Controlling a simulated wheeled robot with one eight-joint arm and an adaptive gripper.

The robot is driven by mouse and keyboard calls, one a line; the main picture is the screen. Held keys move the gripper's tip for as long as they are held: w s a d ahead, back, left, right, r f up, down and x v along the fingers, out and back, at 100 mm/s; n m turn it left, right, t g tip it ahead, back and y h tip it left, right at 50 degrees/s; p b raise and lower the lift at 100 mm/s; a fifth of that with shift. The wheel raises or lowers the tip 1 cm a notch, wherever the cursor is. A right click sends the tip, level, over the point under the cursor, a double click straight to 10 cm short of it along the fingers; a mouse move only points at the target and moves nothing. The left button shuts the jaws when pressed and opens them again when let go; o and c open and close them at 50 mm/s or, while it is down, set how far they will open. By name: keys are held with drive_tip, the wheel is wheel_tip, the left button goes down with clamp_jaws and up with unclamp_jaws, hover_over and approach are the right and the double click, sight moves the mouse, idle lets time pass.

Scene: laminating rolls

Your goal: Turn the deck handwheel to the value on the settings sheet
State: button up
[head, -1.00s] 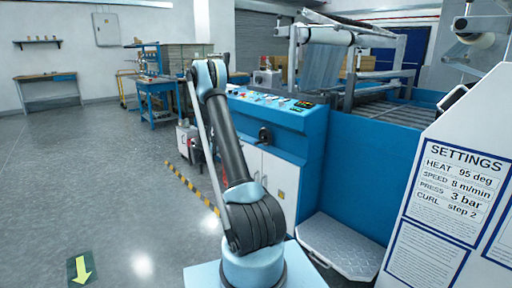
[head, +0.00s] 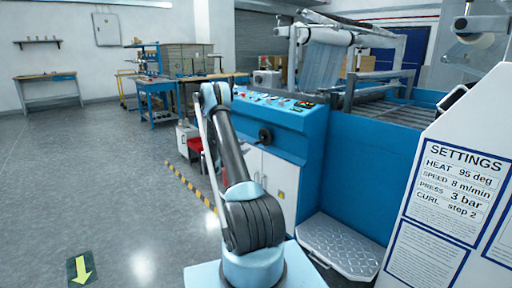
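The settings sheet (head: 455,180) is on a white panel at the right. It reads HEAT 95 deg, SPEED 8 m/min, PRESS 3 bar, CURL step 2. A small black round handwheel or knob (head: 265,135) is on the front of the blue machine console (head: 308,145); I cannot read a value at it, nor tell for sure that it is the deck handwheel. My arm rises in front of the console, left of this black wheel. My gripper does not show; the end of the arm is hidden behind its own links.
The console's sloped top carries several buttons (head: 272,98). A grey tread-plate step (head: 340,246) lies at the machine's foot. A yellow-black floor stripe (head: 188,187) runs left of the white cabinet doors. Open grey floor (head: 90,175) lies at the left.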

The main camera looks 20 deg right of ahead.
sight(256, 143)
drive_tip(key=x, duration=1)
drive_tip(key=shift+w+d, duration=0.1)
drive_tip(key=shift+d, duration=0.1)
clamp_jaws()
